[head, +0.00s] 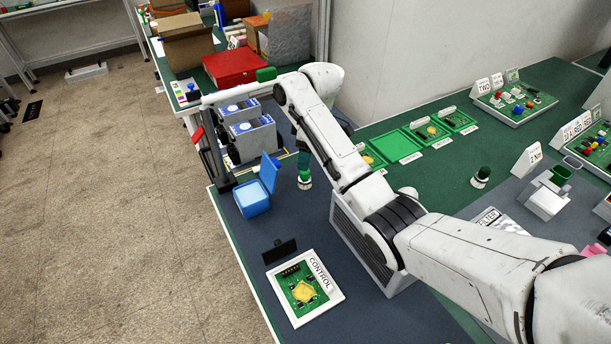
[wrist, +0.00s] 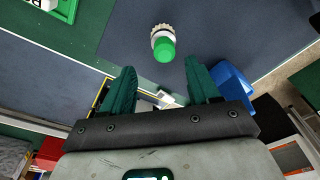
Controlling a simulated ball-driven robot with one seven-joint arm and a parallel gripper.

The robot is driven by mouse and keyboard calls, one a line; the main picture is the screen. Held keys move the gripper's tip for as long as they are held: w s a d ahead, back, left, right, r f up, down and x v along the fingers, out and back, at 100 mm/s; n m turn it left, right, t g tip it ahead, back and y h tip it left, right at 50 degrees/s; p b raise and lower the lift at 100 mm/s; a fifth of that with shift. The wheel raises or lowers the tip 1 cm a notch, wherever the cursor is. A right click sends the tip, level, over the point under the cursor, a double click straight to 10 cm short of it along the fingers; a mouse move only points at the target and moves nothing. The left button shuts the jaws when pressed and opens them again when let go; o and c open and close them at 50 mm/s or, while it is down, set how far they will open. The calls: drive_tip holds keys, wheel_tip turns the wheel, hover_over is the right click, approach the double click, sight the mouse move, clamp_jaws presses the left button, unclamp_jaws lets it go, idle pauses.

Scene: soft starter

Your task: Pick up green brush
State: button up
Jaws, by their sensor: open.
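The green brush (wrist: 163,46) stands upright in the wrist view, seen from above, with a bright green top and a pale ring around it. In the head view the brush (head: 304,177) is on the grey-blue mat, right of the blue bin. My gripper (wrist: 160,72) is open in the wrist view, its two dark green fingers apart and empty. The brush shows just beyond the fingertips, near the middle of the gap, and is not held. In the head view my arm hides most of the gripper.
The open blue bin (head: 254,200) stands close left of the brush; it also shows right of the fingers in the wrist view (wrist: 233,82). A framed CONTROL board (head: 327,309) lies nearer. Grey boxes with blue tops (head: 254,137) and a red box (head: 234,67) stand farther back.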

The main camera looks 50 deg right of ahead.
sight(305, 177)
drive_tip(key=shift+a+f+p, duration=0.2)
drive_tip(key=shift+f+p, duration=0.1)
drive_tip(key=shift+f, duration=1.3)
drive_tip(key=shift+a+f+p, duration=0.2)
drive_tip(key=shift+f+p, duration=0.1)
drive_tip(key=shift+f, duration=1.3)
drive_tip(key=shift+c, duration=0.4)
clamp_jaws()
